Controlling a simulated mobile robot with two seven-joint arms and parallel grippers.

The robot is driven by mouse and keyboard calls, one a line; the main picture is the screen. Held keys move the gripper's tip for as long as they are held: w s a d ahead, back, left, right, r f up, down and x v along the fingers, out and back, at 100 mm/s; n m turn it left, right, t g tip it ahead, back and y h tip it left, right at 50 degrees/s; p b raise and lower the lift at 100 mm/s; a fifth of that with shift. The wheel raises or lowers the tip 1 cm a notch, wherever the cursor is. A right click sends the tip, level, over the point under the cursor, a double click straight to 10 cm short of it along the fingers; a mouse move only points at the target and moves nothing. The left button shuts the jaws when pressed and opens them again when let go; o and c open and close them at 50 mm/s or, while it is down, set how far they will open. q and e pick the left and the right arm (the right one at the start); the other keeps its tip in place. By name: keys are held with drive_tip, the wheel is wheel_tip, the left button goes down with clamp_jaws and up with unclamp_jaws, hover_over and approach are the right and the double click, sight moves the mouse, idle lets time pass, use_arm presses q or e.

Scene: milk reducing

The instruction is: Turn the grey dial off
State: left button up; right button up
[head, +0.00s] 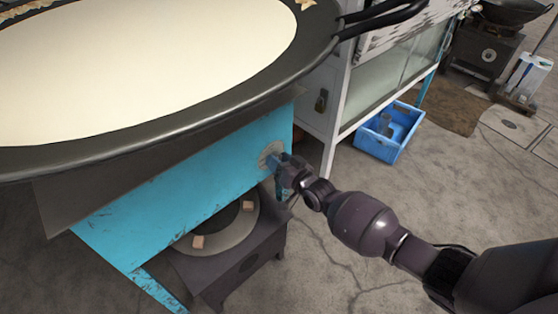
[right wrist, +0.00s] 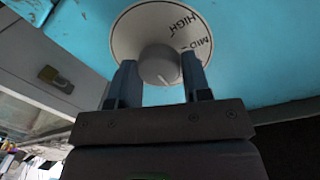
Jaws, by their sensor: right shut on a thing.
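The grey dial (right wrist: 160,64) sits on a round plate marked HIGH and MID (right wrist: 188,28) in the right wrist view. In the head view the plate (head: 268,153) shows on the right end of the blue stove panel (head: 190,180), and the dial is mostly hidden by my gripper. My right gripper (right wrist: 158,82) has its two fingers on either side of the dial and is shut on it; it also shows in the head view (head: 281,168). A thin line marks the dial's face. My left gripper is not in view.
A large dark pan (head: 160,142) full of pale liquid (head: 130,65) overhangs the blue panel. A dark burner (head: 240,262) stands on the floor below. A white cabinet (head: 325,85) and a blue crate (head: 385,140) stand behind. The floor at the right is open.

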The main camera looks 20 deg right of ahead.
drive_tip(key=o, duration=0.9)
drive_tip(key=shift+o, duration=0.2)
use_arm(q)
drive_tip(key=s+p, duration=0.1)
drive_tip(key=p, duration=0.1)
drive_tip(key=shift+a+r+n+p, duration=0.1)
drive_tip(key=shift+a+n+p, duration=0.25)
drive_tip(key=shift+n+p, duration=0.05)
use_arm(e)
drive_tip(key=v, duration=1)
drive_tip(key=shift+s, duration=0.4)
drive_tip(key=shift+d+f, duration=0.1)
